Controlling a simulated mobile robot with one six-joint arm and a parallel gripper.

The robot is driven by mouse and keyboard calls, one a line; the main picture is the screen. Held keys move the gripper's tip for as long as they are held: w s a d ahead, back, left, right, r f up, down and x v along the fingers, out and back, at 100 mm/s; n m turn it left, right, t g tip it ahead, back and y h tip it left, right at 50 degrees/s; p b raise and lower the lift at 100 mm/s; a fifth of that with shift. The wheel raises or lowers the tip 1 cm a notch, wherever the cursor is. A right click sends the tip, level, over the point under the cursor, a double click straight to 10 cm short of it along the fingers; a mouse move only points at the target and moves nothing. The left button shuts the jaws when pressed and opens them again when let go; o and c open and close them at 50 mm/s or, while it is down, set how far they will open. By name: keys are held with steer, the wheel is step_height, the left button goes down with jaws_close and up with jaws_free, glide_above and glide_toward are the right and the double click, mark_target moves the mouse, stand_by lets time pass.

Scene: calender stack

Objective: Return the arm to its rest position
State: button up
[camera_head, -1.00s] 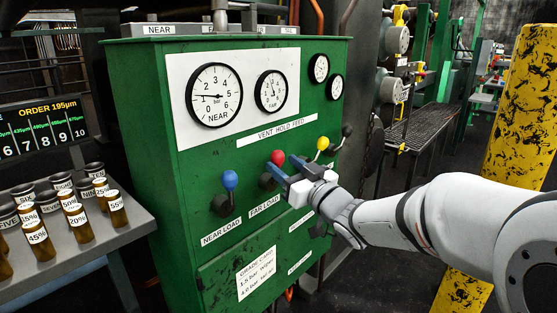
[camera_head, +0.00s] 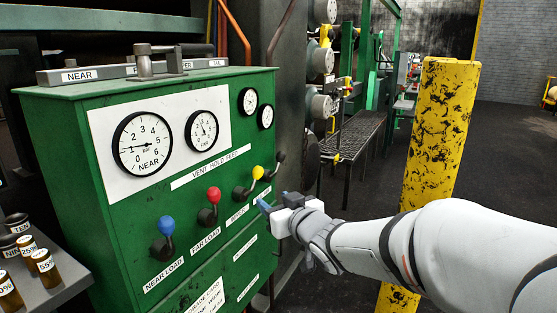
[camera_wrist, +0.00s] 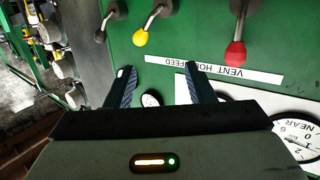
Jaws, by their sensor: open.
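My gripper (camera_head: 272,202) is at the end of my white arm, in front of the right part of the green control panel (camera_head: 122,203) in the head view. In the wrist view its two blue-grey fingers (camera_wrist: 158,72) are spread apart with nothing between them. The red-knobbed lever (camera_head: 212,197), blue-knobbed lever (camera_head: 167,228) and yellow-knobbed lever (camera_head: 257,173) are clear of the fingers. The wrist view also shows the yellow knob (camera_wrist: 140,38) and red knob (camera_wrist: 235,54) beyond the fingertips. I cannot tell the exact gap to the panel.
Pressure gauges (camera_head: 142,144) sit on the panel's upper face. A yellow post (camera_head: 440,130) with black marks stands behind my arm. A shelf with brown bottles (camera_head: 45,268) is at the lower left. Floor (camera_head: 510,165) is open at the right.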

steer(key=s+d+r+m+g+h+p, duration=0.1)
steer(key=s+d+m+g+h+p, duration=0.1)
steer(key=s+d+h+p, duration=0.35)
steer(key=s+d+r+m+g+h+p, duration=0.1)
steer(key=s+d+m+g+h+p, duration=0.15)
steer(key=d, duration=0.55)
steer(key=s+d+m+g+p, duration=0.1)
steer(key=s+d+g+p, duration=0.1)
steer(key=s, duration=0.6)
steer(key=s+d+r+m+g+p, duration=0.1)
steer(key=s+d+g+p, duration=0.1)
steer(key=s+g+p, duration=0.3)
steer(key=s, duration=0.3)
steer(key=shift+s+r+h, duration=0.2)
steer(key=shift+h, duration=0.1)
